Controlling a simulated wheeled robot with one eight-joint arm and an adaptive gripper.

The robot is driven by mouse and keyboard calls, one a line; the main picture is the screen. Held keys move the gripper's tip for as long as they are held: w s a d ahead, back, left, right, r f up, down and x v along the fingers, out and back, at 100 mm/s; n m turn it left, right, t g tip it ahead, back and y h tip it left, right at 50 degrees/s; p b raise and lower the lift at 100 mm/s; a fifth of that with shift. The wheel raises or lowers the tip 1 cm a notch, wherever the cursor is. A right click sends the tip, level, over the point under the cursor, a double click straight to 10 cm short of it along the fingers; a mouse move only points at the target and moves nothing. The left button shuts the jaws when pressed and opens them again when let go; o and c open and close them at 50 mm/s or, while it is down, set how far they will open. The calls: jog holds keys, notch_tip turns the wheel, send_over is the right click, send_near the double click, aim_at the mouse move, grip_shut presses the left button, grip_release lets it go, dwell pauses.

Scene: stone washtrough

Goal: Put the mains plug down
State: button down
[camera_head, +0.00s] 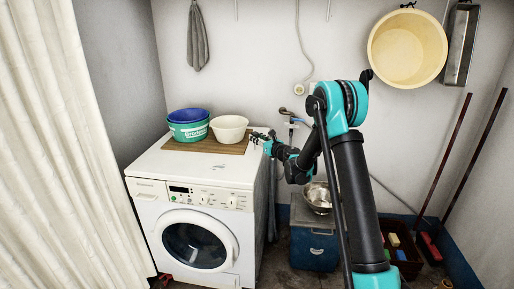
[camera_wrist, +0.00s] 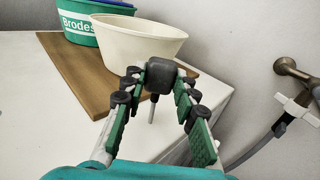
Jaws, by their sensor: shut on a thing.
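The mains plug (camera_wrist: 160,75) is a dark, rounded block with a pale pin or stub pointing down. My gripper (camera_wrist: 158,88) is shut on it, with the fingertips on either side. In the head view my gripper (camera_head: 262,137) is at the right edge of the white washing machine top (camera_head: 170,164), beside the wooden board (camera_head: 220,147). The plug is too small to make out there. In the wrist view it shows in front of the cream bowl, over the board's edge and the white top; I cannot tell whether it touches anything.
A cream bowl (camera_head: 229,128) and a green tub (camera_head: 188,131) with a blue one inside stand on the board. A wall tap (camera_wrist: 289,68) with a grey hose is to the right. The front of the machine top is mostly clear. A metal bowl (camera_head: 318,196) sits lower right.

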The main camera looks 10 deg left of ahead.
aim_at(257, 151)
jog(key=shift+f, duration=2.3)
jog(key=shift+f, duration=0.6)
jog(key=c, duration=1.2)
grip_release()
jog(key=shift+r, duration=0.1)
